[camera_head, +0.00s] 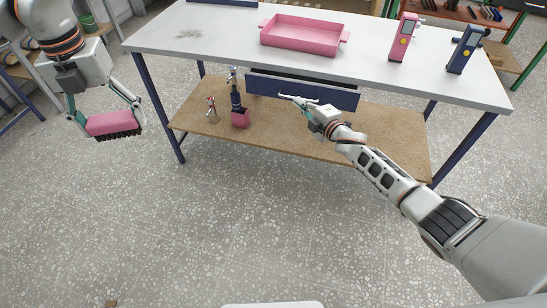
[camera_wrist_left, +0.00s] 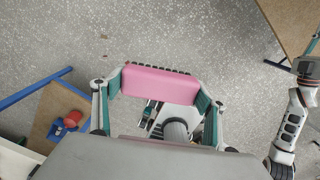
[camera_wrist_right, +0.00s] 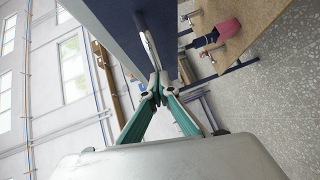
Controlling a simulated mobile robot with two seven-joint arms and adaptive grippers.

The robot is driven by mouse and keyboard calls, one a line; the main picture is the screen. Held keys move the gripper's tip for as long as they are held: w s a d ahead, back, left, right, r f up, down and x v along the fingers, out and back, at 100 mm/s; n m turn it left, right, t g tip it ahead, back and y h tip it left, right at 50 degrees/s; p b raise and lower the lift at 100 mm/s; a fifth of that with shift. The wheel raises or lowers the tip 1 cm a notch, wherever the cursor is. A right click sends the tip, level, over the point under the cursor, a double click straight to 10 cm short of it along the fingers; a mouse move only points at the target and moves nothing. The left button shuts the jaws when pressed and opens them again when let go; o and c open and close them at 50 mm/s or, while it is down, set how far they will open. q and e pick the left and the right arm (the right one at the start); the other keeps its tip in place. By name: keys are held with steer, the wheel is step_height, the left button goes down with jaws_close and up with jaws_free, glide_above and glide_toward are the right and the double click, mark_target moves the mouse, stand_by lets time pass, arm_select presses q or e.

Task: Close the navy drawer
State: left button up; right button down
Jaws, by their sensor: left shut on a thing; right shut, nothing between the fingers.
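The navy drawer (camera_head: 330,96) hangs under the white table top, and its front stands out a little, with a dark gap above it. Its pale bar handle (camera_head: 290,97) shows on the front; it also shows in the right wrist view (camera_wrist_right: 148,45). My right gripper (camera_head: 302,103) is shut, with its fingertips at the handle and nothing between them; whether they touch it is unclear. My left gripper (camera_head: 114,124) is shut on a pink brush (camera_head: 112,123) with black bristles, held clear of the table at the left; the brush also shows in the left wrist view (camera_wrist_left: 160,84).
A pink tray (camera_head: 301,34), a pink device (camera_head: 402,38) and a navy device (camera_head: 464,50) stand on the table top. The wooden lower shelf (camera_head: 330,133) holds a pink-based bottle (camera_head: 240,117) and a small metal item (camera_head: 212,110).

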mark_target(120, 134)
arm_select(q)
step_height(120, 134, down, 3)
steer(key=shift+f+b, duration=0.1)
steer(key=shift+b, duration=0.6)
arm_select(e)
steer(key=w, duration=0.2)
steer(key=w+d, duration=0.1)
steer(key=shift+w+d+f, duration=0.1)
steer(key=shift+f, duration=0.15)
arm_select(q)
steer(key=shift+f, duration=0.15)
arm_select(e)
steer(key=shift+w+r, duration=0.15)
arm_select(q)
steer(key=shift+s, duration=0.15)
arm_select(e)
steer(key=shift+w+d+r, duration=0.15)
steer(key=shift+r, duration=0.15)
